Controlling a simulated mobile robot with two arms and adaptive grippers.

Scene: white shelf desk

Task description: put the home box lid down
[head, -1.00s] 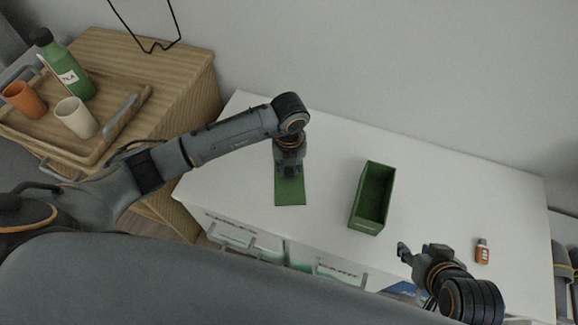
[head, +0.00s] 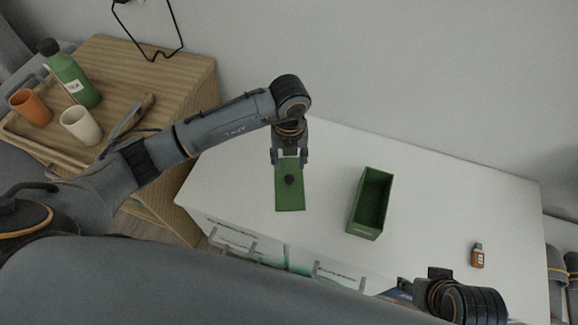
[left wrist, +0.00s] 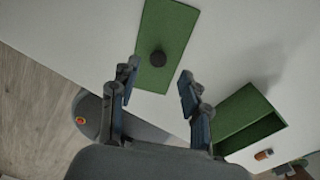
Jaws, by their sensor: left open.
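The home box lid (head: 290,200) is a flat green rectangle with a dark round knob, lying on the white desk. It also shows in the left wrist view (left wrist: 178,27), with its knob upward. My left gripper (head: 290,160) is open over the far part of the lid in the head view. In the left wrist view its spread fingers (left wrist: 157,85) are apart from the knob and hold nothing. The green home box (head: 359,217) stands open and empty to the right of the lid. My right gripper (head: 408,287) is at the front edge, its fingers mostly hidden.
A small orange-brown bottle (head: 477,257) stands on the desk (head: 430,200) at the right. A wooden cabinet (head: 185,75) at the left bears a tray with a green bottle (head: 72,80), an orange cup (head: 30,107) and a cream cup (head: 80,125). Desk behind the box is clear.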

